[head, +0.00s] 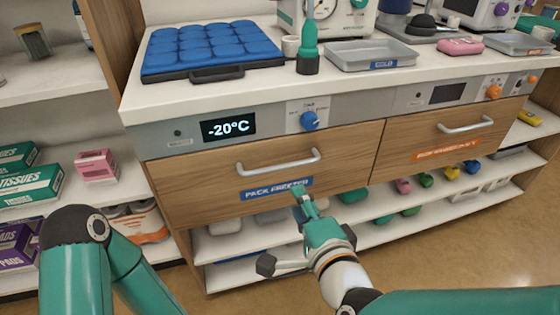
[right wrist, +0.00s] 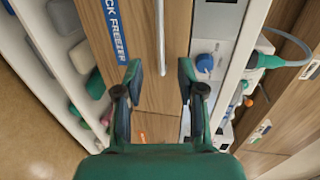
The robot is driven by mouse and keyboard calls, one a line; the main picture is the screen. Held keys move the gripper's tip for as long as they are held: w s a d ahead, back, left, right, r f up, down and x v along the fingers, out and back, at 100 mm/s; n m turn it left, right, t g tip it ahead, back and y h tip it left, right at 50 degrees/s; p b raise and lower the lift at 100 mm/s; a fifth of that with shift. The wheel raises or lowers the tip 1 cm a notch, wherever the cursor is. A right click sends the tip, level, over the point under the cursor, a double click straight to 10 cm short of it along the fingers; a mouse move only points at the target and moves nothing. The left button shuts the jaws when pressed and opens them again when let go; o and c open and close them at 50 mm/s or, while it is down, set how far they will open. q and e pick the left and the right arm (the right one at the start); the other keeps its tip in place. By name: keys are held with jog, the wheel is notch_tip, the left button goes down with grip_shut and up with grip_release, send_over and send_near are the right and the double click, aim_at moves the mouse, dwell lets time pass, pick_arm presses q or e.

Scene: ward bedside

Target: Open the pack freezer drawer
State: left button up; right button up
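The pack freezer drawer (head: 215,187) is a wooden front with a blue label (head: 276,188), flush with the cabinet and closed. Its pale bar handle (head: 280,163) runs across above the label. In the right wrist view the handle (right wrist: 161,38) lies beyond the fingertips, lined up with the gap between them. My right gripper (head: 284,228) is open and empty, in front of and below the handle; its fingers (right wrist: 160,84) touch nothing I can make out. My left arm shows at the lower left, but its gripper is out of view.
A second wooden drawer (head: 440,138) with an orange label is to the right. The panel above has a -20°C display (head: 228,128) and a blue knob (head: 310,121). Blue packs (head: 212,45) and a metal tray (head: 370,57) are on the countertop. Open shelves lie below and left.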

aim_at(280, 169)
pick_arm(q)
jog(key=shift+r+p, duration=1)
jog(key=shift+r, duration=0.45)
pick_arm(e)
jog(key=shift+x, duration=7.25)
grip_shut()
pick_arm(q)
jog(key=shift+a, duration=0.1)
